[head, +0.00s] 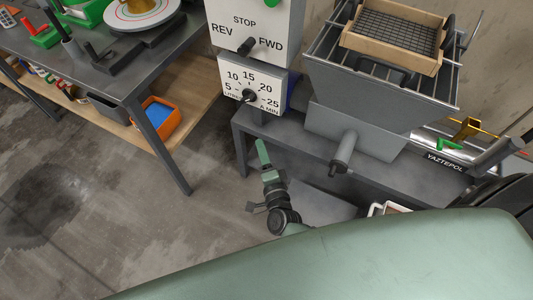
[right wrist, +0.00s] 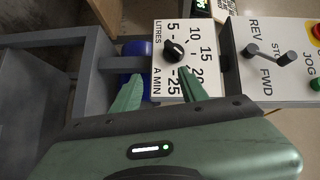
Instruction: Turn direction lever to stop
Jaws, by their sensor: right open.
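The direction lever (head: 247,46) is a dark handle on a white panel marked REV, STOP and FWD. In the right wrist view the lever (right wrist: 271,54) shows at the right, its knob near the word STOP; I cannot tell its exact setting. My right gripper (head: 263,153) is below the control box in the head view, apart from the lever. In the right wrist view its green fingers (right wrist: 161,84) are spread and empty, in front of the lower dial panel. My left gripper is not in view.
A flow dial (head: 248,96) marked 5 to 25 is below the lever panel. A grey hopper (head: 375,85) with a sieve (head: 398,35) stands right of it on a grey bench. A workbench (head: 125,80) with tools is at left. Concrete floor between them is clear.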

